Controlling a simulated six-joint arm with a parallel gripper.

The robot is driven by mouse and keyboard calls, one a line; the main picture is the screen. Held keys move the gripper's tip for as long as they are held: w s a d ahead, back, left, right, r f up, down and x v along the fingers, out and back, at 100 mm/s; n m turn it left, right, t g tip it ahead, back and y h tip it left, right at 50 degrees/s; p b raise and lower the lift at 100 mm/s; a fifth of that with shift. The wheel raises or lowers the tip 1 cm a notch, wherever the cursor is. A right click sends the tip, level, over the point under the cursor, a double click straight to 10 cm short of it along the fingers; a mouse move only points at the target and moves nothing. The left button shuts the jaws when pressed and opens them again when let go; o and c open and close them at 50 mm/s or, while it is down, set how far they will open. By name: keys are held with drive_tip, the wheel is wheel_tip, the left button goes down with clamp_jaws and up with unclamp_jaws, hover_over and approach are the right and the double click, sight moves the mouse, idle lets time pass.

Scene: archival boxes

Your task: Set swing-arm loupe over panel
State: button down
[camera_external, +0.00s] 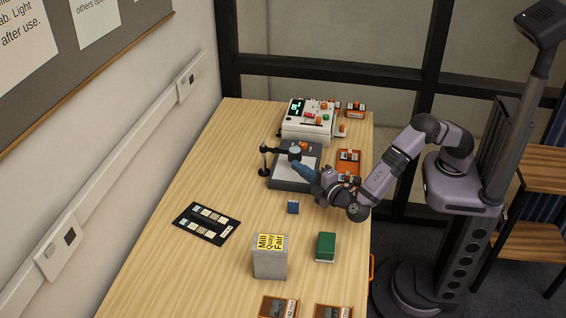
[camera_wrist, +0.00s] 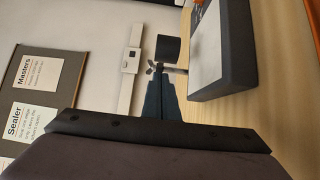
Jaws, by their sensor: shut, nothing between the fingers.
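The panel (camera_wrist: 238,50) is at the right there.
A white control box (camera_external: 307,121) stands behind the panel, and an orange tray (camera_external: 348,163) lies to its right. A small blue box (camera_external: 293,207), a black slide strip (camera_external: 206,224), a grey box (camera_external: 269,264) and a green box (camera_external: 326,246) are nearer.

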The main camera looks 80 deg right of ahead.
sight(297, 157)
drive_tip(key=shift+w+d, duration=0.1)
drive_tip(key=shift+d, duration=1)
drive_tip(key=shift+d+f+b, duration=0.1)
drive_tip(key=shift+d+b, duration=0.25)
drive_tip(key=shift+d, duration=0.55)
